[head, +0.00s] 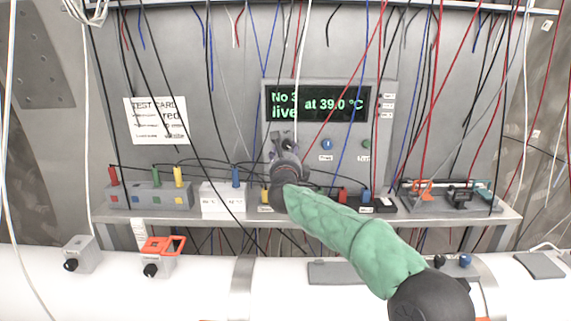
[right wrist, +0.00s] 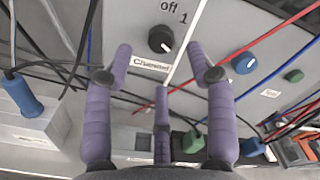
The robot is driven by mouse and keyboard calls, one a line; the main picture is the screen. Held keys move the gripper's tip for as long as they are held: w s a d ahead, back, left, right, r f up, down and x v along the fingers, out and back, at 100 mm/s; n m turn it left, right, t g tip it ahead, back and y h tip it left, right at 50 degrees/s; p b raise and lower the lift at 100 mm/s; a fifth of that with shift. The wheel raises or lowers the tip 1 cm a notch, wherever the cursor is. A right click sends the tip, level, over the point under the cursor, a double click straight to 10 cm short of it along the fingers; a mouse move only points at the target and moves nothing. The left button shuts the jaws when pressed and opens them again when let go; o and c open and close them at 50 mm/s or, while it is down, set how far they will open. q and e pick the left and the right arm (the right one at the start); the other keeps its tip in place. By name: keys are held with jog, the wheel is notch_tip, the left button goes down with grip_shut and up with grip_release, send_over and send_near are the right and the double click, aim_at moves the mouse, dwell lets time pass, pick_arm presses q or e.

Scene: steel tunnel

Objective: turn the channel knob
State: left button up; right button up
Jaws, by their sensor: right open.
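The channel knob (right wrist: 160,38) is a black round knob with a white pointer mark on a grey panel, above a label strip that reads like "Channel". The markings "off" and "1" show above it in the right wrist view. My right gripper (right wrist: 160,62) has its purple fingers spread, two upper fingertips either side of and just below the knob, apart from it. In the head view the right gripper (head: 284,148) reaches up to the panel below the display and largely covers the knob area. The display (head: 318,104) reads "No 3 live at 39.0 °C". My left gripper is not in view.
A blue knob (head: 327,144) and a green button (head: 366,144) sit right of the gripper on the panel. Many thin cables hang across the panel. A shelf (head: 120,214) below carries a plug box (head: 150,198) and a tool rack (head: 450,202). A white pipe runs in front.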

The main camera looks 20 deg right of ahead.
jog(key=v, duration=0.6)
jog(key=shift+s, duration=0.15)
